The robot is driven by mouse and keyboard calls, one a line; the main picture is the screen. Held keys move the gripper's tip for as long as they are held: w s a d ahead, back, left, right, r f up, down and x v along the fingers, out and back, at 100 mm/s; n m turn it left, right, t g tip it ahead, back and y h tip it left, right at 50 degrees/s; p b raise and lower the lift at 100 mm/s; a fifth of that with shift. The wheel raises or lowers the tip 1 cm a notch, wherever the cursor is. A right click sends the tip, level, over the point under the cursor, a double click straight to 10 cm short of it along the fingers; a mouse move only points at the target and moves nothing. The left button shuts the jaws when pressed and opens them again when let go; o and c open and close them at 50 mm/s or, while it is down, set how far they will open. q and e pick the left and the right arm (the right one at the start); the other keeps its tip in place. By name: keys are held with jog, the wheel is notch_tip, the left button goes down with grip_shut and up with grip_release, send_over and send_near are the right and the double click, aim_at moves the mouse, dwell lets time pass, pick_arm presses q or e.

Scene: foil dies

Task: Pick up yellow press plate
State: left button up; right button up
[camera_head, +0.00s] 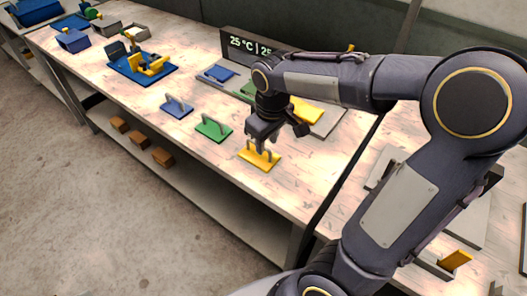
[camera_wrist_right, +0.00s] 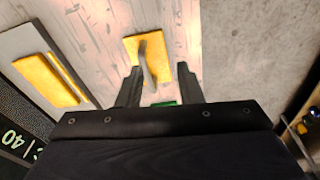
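The yellow press plate (camera_head: 259,156) lies flat on the bench near its front edge, with a grey handle standing on top. In the right wrist view the yellow press plate (camera_wrist_right: 133,50) lies beyond the fingertips, its handle lined up between them. My right gripper (camera_head: 262,147) is above and close to the plate. In the wrist view its two fingers (camera_wrist_right: 158,80) are spread apart, one on each side of the handle, with nothing clamped. My left gripper is in neither view.
A green plate (camera_head: 213,128) and a blue plate (camera_head: 176,108) with handles lie to the left along the bench. Behind stands a temperature display (camera_head: 250,45) with a grey base holding a yellow block (camera_head: 306,112). A blue fixture (camera_head: 140,68) stands farther left.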

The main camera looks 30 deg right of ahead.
jog(key=w+f, duration=0.2)
jog(key=f, duration=0.1)
jog(key=w+d+f+n+h, duration=0.1)
jog(key=w+f, duration=0.1)
jog(key=w+f+h+p, duration=0.1)
jog(key=w+f, duration=0.1)
jog(key=f, duration=0.1)
jog(key=shift+d+f+g, duration=0.25)
jog(key=shift+f+g, duration=0.1)
jog(key=shift+g, duration=0.05)
jog(key=shift+c, duration=0.2)
grip_shut()
jog(key=shift+r, duration=0.1)
